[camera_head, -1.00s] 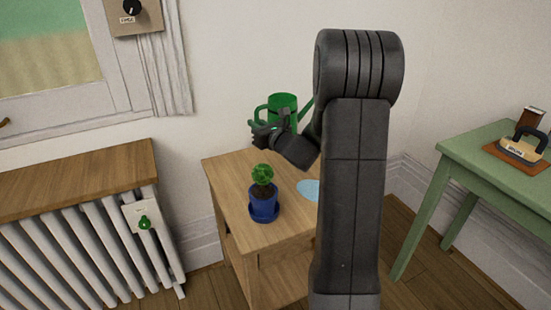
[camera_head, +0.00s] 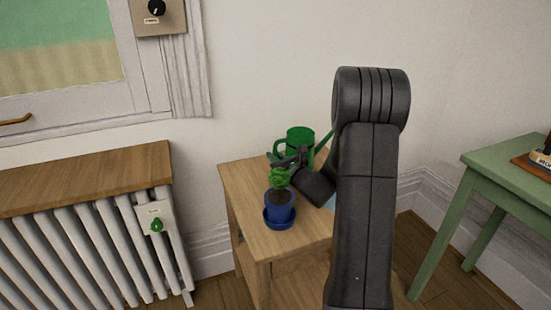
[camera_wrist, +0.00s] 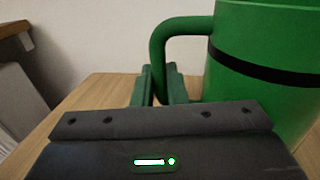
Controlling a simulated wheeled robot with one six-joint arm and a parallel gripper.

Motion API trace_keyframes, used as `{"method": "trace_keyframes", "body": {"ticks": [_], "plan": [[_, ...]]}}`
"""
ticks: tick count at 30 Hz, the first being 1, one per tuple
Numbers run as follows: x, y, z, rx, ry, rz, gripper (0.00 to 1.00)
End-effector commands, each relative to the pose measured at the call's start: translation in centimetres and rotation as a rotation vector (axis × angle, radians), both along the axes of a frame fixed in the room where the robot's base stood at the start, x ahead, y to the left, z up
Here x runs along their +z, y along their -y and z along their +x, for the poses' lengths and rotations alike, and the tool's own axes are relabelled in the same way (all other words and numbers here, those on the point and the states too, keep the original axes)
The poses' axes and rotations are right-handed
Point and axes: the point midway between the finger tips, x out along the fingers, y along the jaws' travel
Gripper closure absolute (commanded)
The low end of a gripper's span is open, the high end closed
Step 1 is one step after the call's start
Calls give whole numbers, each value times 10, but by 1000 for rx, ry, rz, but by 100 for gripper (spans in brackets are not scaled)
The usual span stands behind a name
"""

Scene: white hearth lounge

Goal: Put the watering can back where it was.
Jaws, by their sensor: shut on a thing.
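The green watering can (camera_head: 300,143) is upright over the back of the small wooden table (camera_head: 241,182). Its spout points right, partly behind my arm. My gripper (camera_head: 290,158) is shut on the can's handle, at the can's left side. In the wrist view the can (camera_wrist: 270,65) has a dark band, and its handle comes down between my gripper's fingers (camera_wrist: 165,90). The can's base is hidden, so I cannot tell whether it touches the tabletop. A light-blue round patch (camera_head: 328,200) on the table is mostly hidden by my arm.
A small plant in a blue pot (camera_head: 280,207) stands on the table just in front of my gripper. A radiator with a wooden top (camera_head: 85,178) is at left. A green table (camera_head: 500,170) is at right. The wall is close behind.

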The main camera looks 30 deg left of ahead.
Motion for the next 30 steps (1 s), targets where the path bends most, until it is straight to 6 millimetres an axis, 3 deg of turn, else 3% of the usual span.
{"method": "trace_keyframes", "body": {"ticks": [2, 3, 6, 18, 30], "plan": [[-2, 0, 0, 0, 3, 2, 100], [-3, 0, 0, 0, 0, 0, 86], [-2, 0, 0, 0, 0, 0, 67], [2, 2, -1, -1, -1, 0, 66], [2, 73, -40, -3, -3, -1, 66]]}}
